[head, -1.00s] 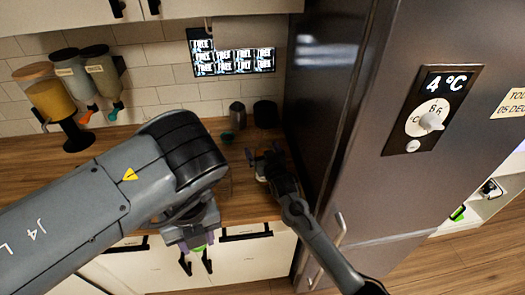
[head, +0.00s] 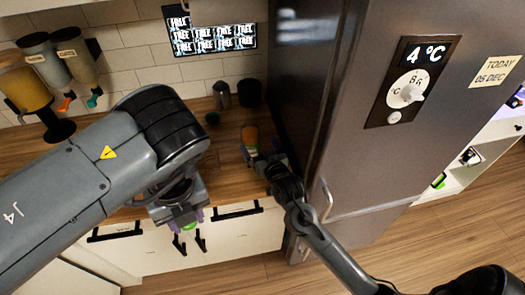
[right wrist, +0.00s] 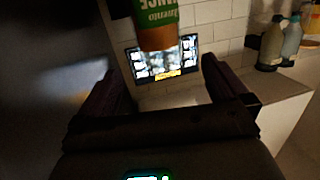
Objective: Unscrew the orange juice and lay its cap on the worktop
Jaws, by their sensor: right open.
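The orange juice bottle (head: 250,140) stands upright on the wooden worktop (head: 226,180), close to the fridge. It has an orange upper end and a green label. My right gripper (head: 263,161) is open and empty, on the near side of the bottle. No loose cap is visible. My left gripper (head: 189,241) hangs in front of the drawers, its fingers apart with nothing seen between them.
The tall fridge (head: 345,120) stands right of the bottle. A grey canister (head: 221,95), a dark canister (head: 249,93) and a small dark green cup (head: 212,118) are behind it. Dispensers (head: 70,58) are at left. Worktop left of the bottle is bare; my left arm hides part.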

